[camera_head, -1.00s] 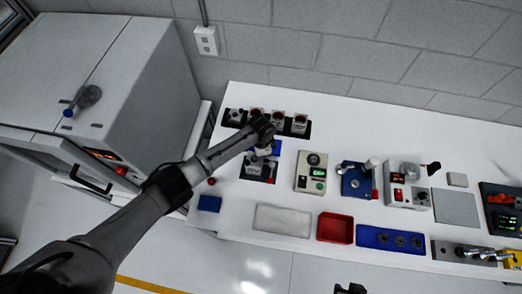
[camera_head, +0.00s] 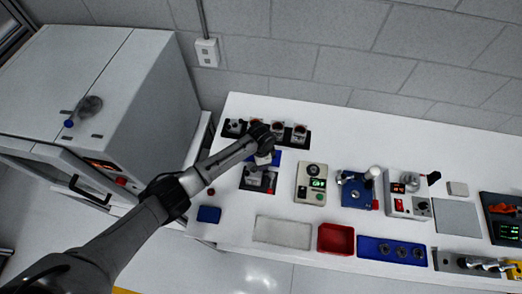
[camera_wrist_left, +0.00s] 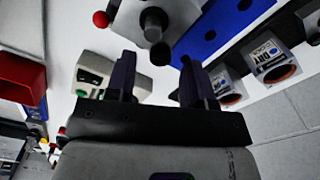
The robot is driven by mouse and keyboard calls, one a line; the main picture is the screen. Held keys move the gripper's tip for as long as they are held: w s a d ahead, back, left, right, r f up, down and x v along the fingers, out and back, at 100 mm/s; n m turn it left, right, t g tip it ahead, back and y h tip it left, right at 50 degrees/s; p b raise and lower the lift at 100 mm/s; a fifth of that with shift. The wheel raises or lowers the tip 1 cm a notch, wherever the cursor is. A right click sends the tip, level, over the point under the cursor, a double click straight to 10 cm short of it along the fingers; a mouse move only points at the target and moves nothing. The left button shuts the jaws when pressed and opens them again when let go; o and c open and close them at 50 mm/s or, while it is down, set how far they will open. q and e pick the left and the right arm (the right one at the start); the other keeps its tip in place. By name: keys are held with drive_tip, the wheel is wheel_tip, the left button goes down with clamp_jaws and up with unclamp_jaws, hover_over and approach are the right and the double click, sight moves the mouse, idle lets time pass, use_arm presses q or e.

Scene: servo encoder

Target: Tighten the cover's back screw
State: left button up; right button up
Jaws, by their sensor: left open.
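My left gripper (camera_head: 265,158) hangs over a dark fixture (camera_head: 256,187) at the left of the bench, partly hiding it. In the left wrist view the two dark fingers of my left gripper (camera_wrist_left: 157,80) are apart, with nothing between their tips. My right gripper is not in view.
Several cup-like motor parts (camera_head: 278,131) stand in a black rack behind the fixture. A blue holed plate (camera_wrist_left: 210,35) lies beside it. A red tray (camera_head: 336,239) and a pale mat (camera_head: 282,232) lie in front.

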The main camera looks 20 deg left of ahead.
use_arm(q)
wheel_tip(320, 180, up, 12)
drive_tip(key=shift+r+b, duration=0.25)
drive_tip(key=shift+b, duration=0.1)
